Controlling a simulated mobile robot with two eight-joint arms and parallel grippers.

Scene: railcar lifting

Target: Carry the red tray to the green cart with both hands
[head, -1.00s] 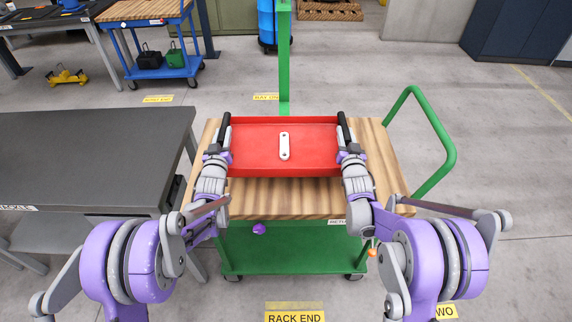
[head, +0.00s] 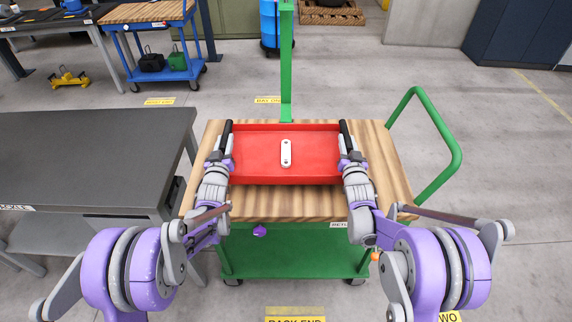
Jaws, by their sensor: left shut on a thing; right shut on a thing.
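The red tray (head: 255,155) is a shallow open box over the wooden top of the green cart (head: 290,203). It looks level, and I cannot tell whether it touches the wood. A white fitting with dark holes (head: 286,153) lies in it. My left gripper (head: 224,154) is shut on the tray's black handle (head: 227,133) at its left end. My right gripper (head: 347,154) is shut on the black handle (head: 344,131) at its right end. The fingertips are partly hidden.
A dark grey table (head: 90,155) stands close to the cart's left side. A green push handle (head: 445,135) rises at the cart's right, and a green post (head: 286,70) stands behind the tray. A blue cart (head: 165,72) is at the back left. The floor at right is open.

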